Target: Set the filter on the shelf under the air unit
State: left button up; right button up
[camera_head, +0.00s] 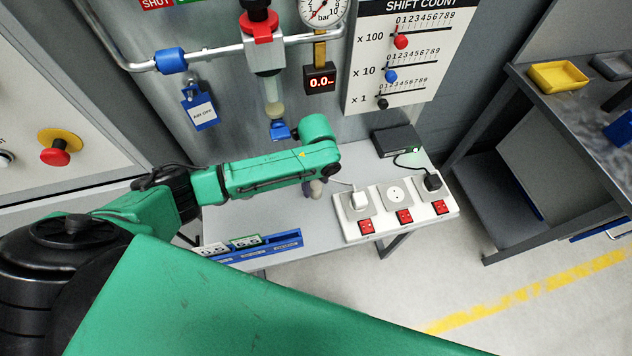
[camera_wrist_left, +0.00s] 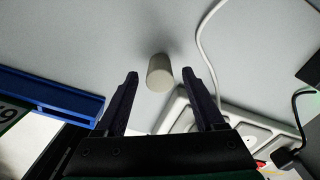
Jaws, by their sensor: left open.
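The filter is a pale grey-beige cylinder. It stands on the grey shelf (camera_head: 372,247) in the left wrist view (camera_wrist_left: 160,76), and a small part of it shows below my left wrist in the head view (camera_head: 317,188). My left gripper (camera_wrist_left: 160,73) is open, its two dark fingertips on either side of the filter in the picture, with gaps on both sides. In the head view my arm hides most of this gripper. The air unit (camera_head: 265,58), with a red and black knob and a clear bowl, hangs on the wall above the shelf. My right gripper is out of view.
A white power strip (camera_head: 420,212) with plugs and red switches lies right of the filter, its white cable close by. A black box (camera_head: 397,140) is behind it. A blue label rail (camera_head: 262,247) runs along the shelf's front left.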

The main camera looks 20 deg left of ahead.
aim_at(316, 185)
pick_arm(q)
notch_tip(316, 185, up, 12)
jog(key=b, duration=0.1)
jog(key=shift+r, duration=0.15)
dwell(0.5)
